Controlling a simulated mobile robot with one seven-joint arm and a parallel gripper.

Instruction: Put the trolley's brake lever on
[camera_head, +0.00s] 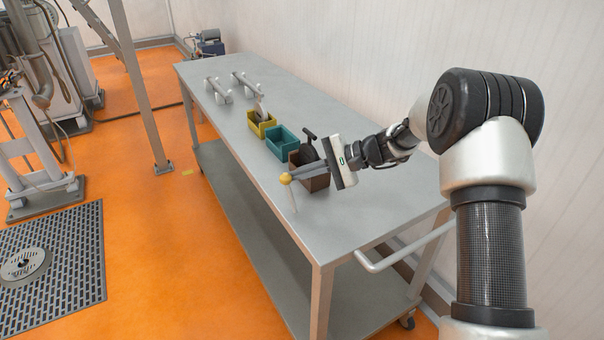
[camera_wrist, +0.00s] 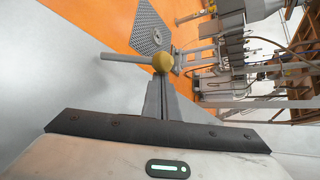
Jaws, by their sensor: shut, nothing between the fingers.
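The trolley (camera_head: 345,225) is a grey metal table with a lower shelf and a push handle at its near end. The brake lever is a thin pale rod (camera_head: 293,200) with a yellow ball knob (camera_head: 285,179) at the trolley's left edge, standing nearly upright in the head view. The knob (camera_wrist: 163,62) and rod (camera_wrist: 125,58) also show in the wrist view. My gripper (camera_head: 296,175) is shut and empty, its fingertips (camera_wrist: 158,82) right at the knob. I cannot tell whether they touch it. The lever's lower end is hard to make out.
On the trolley stand a yellow bin (camera_head: 262,129), a teal bin (camera_head: 282,147) and a brown bin (camera_head: 316,184), the last close behind my gripper. Grey fixtures (camera_head: 218,92) sit at the far end. A wall runs along the right; orange floor (camera_head: 150,250) lies open left.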

